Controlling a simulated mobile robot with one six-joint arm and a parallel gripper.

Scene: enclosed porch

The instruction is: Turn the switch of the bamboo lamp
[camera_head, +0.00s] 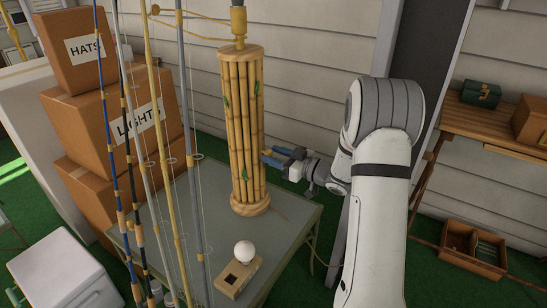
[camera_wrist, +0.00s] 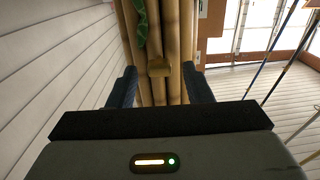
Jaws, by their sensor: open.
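The bamboo lamp (camera_head: 241,120) stands upright on a grey-green table, a column of tan poles with green leaf shapes and a round wooden base. My gripper (camera_head: 273,156) is at the lamp's right side, around mid-height or a little below. In the wrist view my gripper (camera_wrist: 160,88) is open, with one dark blue finger on each side of the poles. A small tan block (camera_wrist: 159,69), which looks like the switch, sticks out from the bamboo (camera_wrist: 172,30) between the fingers. Whether the fingers touch anything is unclear.
The table (camera_head: 165,215) holds a wooden block with a white ball (camera_head: 244,251) in front of the lamp. Several fishing rods (camera_head: 160,130) stand upright left of the lamp. Stacked boxes (camera_head: 125,120) are behind them; a wooden bench (camera_head: 490,125) is at right.

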